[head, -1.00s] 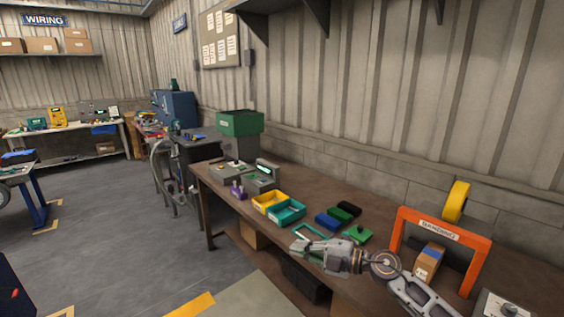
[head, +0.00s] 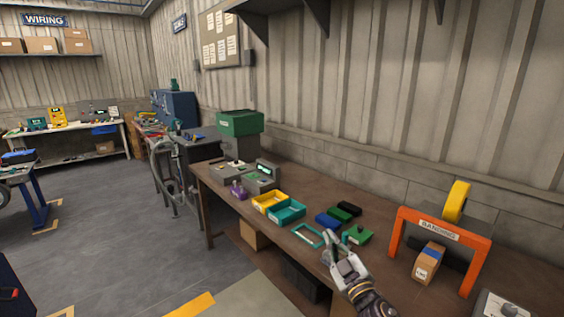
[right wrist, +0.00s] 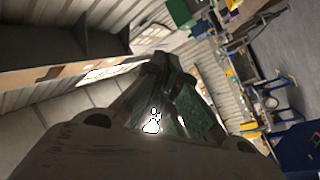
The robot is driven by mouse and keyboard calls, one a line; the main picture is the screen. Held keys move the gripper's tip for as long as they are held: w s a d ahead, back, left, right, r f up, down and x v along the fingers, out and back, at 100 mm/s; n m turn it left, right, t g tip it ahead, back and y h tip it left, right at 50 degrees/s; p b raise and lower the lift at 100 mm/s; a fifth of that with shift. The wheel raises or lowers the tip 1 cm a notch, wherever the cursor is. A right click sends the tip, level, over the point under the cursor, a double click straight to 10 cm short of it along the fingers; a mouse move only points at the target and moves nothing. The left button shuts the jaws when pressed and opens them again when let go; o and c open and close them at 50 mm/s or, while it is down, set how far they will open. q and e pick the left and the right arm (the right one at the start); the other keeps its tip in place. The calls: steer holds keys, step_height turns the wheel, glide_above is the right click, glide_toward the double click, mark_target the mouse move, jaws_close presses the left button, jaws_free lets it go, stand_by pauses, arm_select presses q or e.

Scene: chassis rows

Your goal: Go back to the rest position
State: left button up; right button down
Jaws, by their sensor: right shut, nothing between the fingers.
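My right gripper (head: 328,242) is shut and empty. In the head view it stands above the front part of the brown workbench (head: 300,232), with its fingers pointing up and away. Behind its fingertips in the picture are a teal frame (head: 307,235) and a green block (head: 357,235). In the right wrist view the dark fingers (right wrist: 160,65) are together, with the wall and the room behind them. My left gripper is in neither view.
An orange banding frame (head: 440,228) stands on the bench at right, with a cardboard box (head: 428,262) under it. Yellow (head: 270,201) and teal (head: 287,212) trays sit left of my gripper. Blue (head: 328,220) and black blocks lie behind it. Open floor (head: 110,215) is at left.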

steer(key=s+d+f+m+g+h, duration=0.4)
steer(key=s+f, duration=0.1)
steer(key=f, duration=0.3)
steer(key=s+d+f+m+g+h, duration=0.3)
steer(key=s+d+f+m, duration=0.15)
steer(key=f, duration=0.35)
steer(key=s+f+g+y, duration=0.1)
steer(key=s+f+g, duration=0.35)
steer(key=s, duration=0.55)
steer(key=s+f+g+y, duration=0.1)
steer(key=s+f+g, duration=0.35)
steer(key=s, duration=0.55)
step_height(320, 180, down, 32)
steer(key=s+f+g, duration=0.1)
steer(key=s, duration=0.1)
steer(key=s+d+f, duration=0.3)
steer(key=s+f, duration=0.6)
steer(key=s, duration=0.1)
steer(key=s+d+f+g+h, duration=0.1)
steer(key=s+d+f, duration=0.2)
steer(key=s+f, duration=0.7)
steer(key=shift+s+d+f, duration=0.3)
steer(key=shift+s, duration=0.4)
